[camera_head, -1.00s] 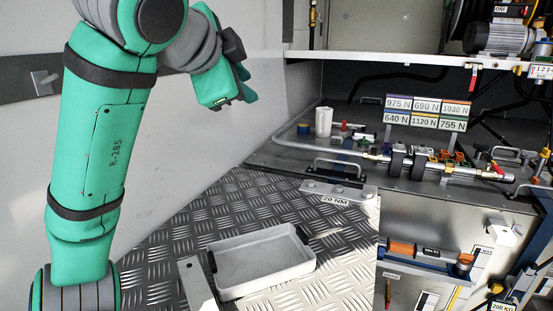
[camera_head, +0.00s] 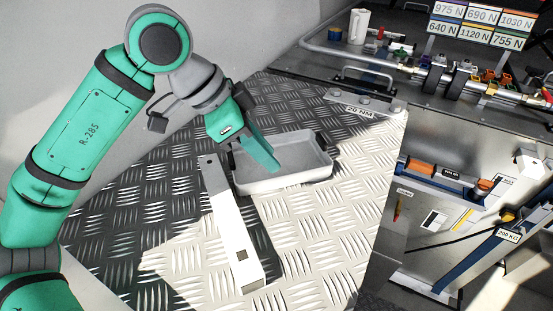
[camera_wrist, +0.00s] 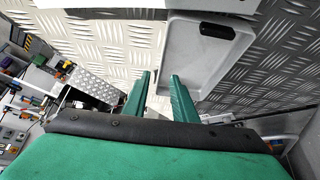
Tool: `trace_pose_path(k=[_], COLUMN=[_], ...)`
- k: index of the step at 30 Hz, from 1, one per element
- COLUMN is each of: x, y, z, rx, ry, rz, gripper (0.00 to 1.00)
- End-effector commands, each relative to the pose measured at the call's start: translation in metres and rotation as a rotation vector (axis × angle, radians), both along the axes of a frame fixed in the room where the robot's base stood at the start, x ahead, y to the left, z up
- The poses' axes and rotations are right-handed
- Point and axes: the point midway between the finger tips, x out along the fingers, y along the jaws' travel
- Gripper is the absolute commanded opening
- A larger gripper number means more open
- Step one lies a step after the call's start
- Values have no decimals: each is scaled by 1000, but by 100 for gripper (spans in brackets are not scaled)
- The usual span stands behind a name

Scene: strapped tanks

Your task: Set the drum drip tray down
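The drip tray (camera_head: 300,178) is a shallow grey-white tray with dark handles. It lies flat on the checker-plate deck in the head view. It also shows in the wrist view (camera_wrist: 200,62), with a black handle near the top. My gripper (camera_head: 273,164) overlaps the left part of the tray in the head view, pointing down. I cannot tell how high the fingertips are above the tray.
A white flat bar (camera_head: 228,215) lies on the checker-plate deck (camera_head: 190,240) left of the tray. A plate labelled 20 NM (camera_head: 362,112) is at the deck's back right. Pipework with valves (camera_head: 440,80) runs behind.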

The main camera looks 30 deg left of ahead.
Motion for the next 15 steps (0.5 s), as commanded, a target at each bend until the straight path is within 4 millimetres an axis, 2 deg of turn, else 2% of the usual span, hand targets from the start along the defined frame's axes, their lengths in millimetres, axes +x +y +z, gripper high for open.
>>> trace_pose_path(k=[3, 10, 15], x=[6, 11, 19], y=[-4, -9, -17], z=[-13, -25, -46], rx=[2, 2, 4], ry=[0, -1, 1], rz=[0, 0, 0], gripper=[25, 25, 25])
